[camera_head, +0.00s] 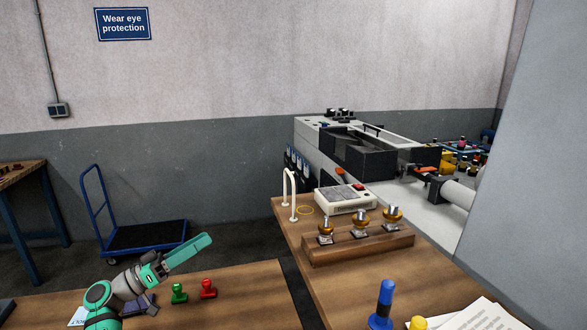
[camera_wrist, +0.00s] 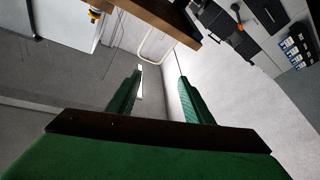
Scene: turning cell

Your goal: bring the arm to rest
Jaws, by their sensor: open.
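My gripper (camera_head: 196,246) is at the lower left in the head view, raised above the near wooden table and pointing up to the right. In the wrist view my gripper (camera_wrist: 160,76) shows two green fingers set well apart with nothing between them. A green stamp-like piece (camera_head: 179,293) and a red one (camera_head: 208,289) stand on the table just below and to the right of my gripper in the head view. My arm (camera_head: 120,288) is bent low at the left over the table.
A wooden bench (camera_head: 283,209) at the right carries a white device (camera_head: 345,201), a wooden rack (camera_head: 340,249) with gold-collared tool holders, a blue-handled piece (camera_head: 384,305) and papers. A machine (camera_head: 310,137) stands behind. A blue trolley (camera_head: 140,238) is on the floor.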

